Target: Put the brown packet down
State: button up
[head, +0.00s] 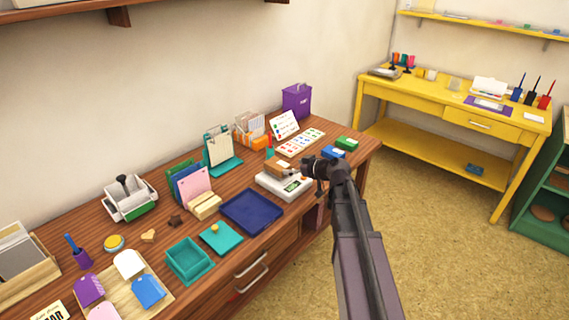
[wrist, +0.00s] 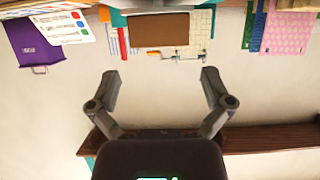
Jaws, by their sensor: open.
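The brown packet (head: 278,168) rests on top of the white scale (head: 292,188) on the wooden desk. My gripper (head: 298,168) is just to the right of the packet in the head view, pointing toward the wall. In the wrist view, which appears upside down, my gripper (wrist: 158,76) has its two fingers spread wide with nothing between them. A brown rectangle there, which looks like the packet (wrist: 160,30), lies beyond the fingertips at the top, apart from them.
A dark blue tray (head: 252,211) lies left of the scale. Blue and green inkpads (head: 340,149) sit behind and to the right. A teal clipboard stand (head: 218,150) and a wire letter rack (head: 249,128) stand toward the wall. Teal boxes (head: 188,260) occupy the front left.

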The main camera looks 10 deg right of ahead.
jog(key=p+v, duration=0.1)
jog(key=v, duration=0.4)
jog(key=shift+s+d+r+p, duration=0.1)
jog(key=shift+s+d+p, duration=0.05)
jog(key=shift+s+p, duration=0.15)
dwell(0.4)
